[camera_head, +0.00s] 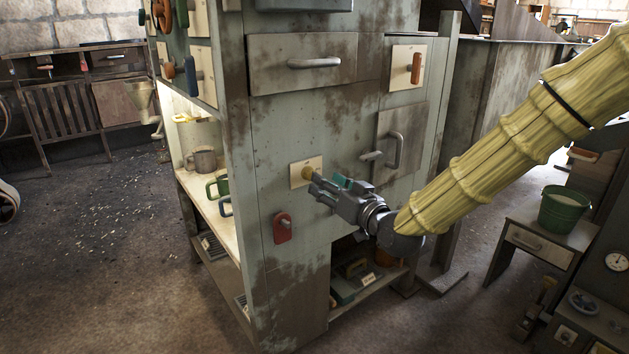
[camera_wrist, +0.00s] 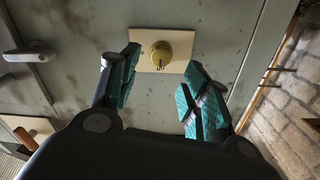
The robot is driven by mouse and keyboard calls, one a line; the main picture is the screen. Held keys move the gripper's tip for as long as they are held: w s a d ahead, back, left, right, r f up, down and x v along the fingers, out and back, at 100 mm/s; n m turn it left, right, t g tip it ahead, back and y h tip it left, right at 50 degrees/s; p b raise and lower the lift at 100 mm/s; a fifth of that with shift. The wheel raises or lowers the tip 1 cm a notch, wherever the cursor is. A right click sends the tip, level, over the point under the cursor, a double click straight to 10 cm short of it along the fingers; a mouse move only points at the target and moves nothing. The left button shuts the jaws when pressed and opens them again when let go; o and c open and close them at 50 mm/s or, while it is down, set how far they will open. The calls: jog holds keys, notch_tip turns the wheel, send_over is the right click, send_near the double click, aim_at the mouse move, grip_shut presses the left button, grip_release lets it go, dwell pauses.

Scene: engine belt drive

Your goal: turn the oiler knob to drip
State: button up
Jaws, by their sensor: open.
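The oiler knob is a round brass-yellow knob (camera_wrist: 161,54) on a cream square plate (camera_wrist: 143,37) fixed to the grey-green cabinet side. In the head view the knob (camera_head: 307,172) sits on its plate (camera_head: 296,180) at the middle of the panel. A dark pointer mark shows on the knob; any lettering is too small to read. My gripper (camera_wrist: 156,88) is open, its teal-padded fingers spread to either side of the knob and just short of it. In the head view my gripper (camera_head: 318,184) faces the plate from the right. I see no contact with the knob.
A door with a grey handle (camera_head: 393,150) is to the right, and a drawer (camera_head: 303,64) is above. A green bucket (camera_head: 565,208) stands on a side table. Open floor lies left.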

aim_at(310, 174)
jog(key=shift+b+x, duration=0.55)
jog(key=shift+x, duration=2.45)
jog(key=shift+c, duration=0.3)
jog(key=c, duration=1)
